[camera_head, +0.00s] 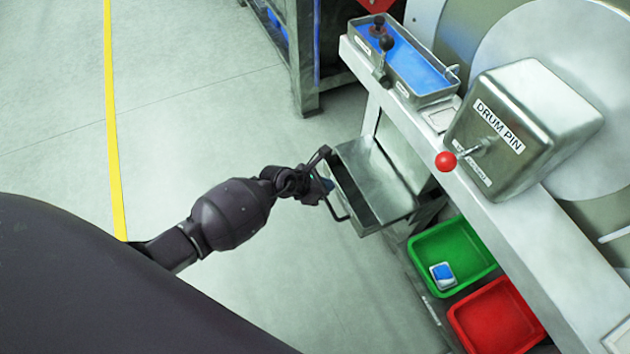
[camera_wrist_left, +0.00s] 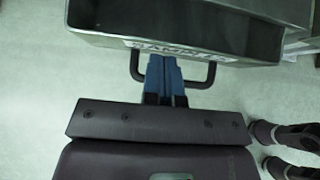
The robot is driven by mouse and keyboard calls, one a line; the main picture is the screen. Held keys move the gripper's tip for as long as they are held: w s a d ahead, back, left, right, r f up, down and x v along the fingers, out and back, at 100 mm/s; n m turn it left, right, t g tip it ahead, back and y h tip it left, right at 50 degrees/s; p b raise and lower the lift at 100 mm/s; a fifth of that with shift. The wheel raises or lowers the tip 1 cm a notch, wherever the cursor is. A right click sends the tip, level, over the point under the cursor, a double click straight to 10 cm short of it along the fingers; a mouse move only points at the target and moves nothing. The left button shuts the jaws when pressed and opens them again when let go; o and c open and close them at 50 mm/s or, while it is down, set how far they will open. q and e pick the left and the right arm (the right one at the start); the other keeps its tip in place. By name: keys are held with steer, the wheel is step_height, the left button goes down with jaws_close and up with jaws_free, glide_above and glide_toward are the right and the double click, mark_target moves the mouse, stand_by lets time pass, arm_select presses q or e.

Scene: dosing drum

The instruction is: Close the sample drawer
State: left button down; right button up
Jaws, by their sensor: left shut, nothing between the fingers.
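The sample drawer (camera_head: 372,182) is a grey metal box pulled out from the machine's front, and its inside looks empty. Its dark bar handle (camera_head: 337,205) is on the drawer's front face. My left gripper (camera_head: 328,185) is at the drawer front, by the handle. In the left wrist view, its blue fingers (camera_wrist_left: 165,75) are shut together with nothing between them and reach into the handle (camera_wrist_left: 199,80) toward the labelled drawer front (camera_wrist_left: 180,48). Whether the fingertips touch the front cannot be told. My right gripper is not in view.
A green bin (camera_head: 462,247) holding a blue-and-white item and a red bin (camera_head: 497,318) sit below the machine. The floor left of the drawer is clear.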

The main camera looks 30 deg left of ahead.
arm_select(q)
steer(key=shift+w+d, duration=0.3)
steer(key=shift+w, duration=0.05)
steer(key=shift+w+d, duration=0.8)
steer(key=shift+w, duration=0.3)
steer(key=shift+s, duration=0.1)
